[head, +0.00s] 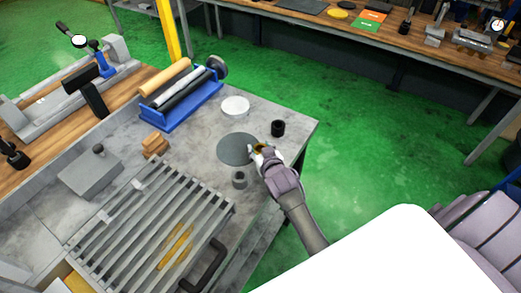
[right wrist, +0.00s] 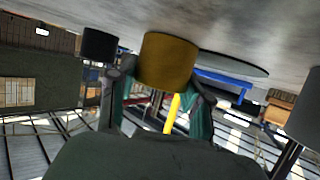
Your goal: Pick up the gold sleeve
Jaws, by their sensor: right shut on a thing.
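The gold sleeve (right wrist: 167,60) sits between the fingers of my right gripper (right wrist: 160,84), which are shut on it. In the head view the gold sleeve (head: 260,147) shows only as a small gold patch, mostly hidden by my right gripper (head: 260,151). That gripper is low over the grey bench top, at the right edge of a dark round disc (head: 236,149). In the right wrist view the sleeve's far end is close to the bench surface; I cannot tell if it touches. My left gripper is in neither view.
A black sleeve (head: 278,128) stands behind my right gripper and a grey sleeve (head: 239,179) in front. A white disc (head: 235,105), a blue roller holder (head: 181,107) and a slatted rack (head: 150,232) are on the bench (head: 300,126). Green floor is open to the right.

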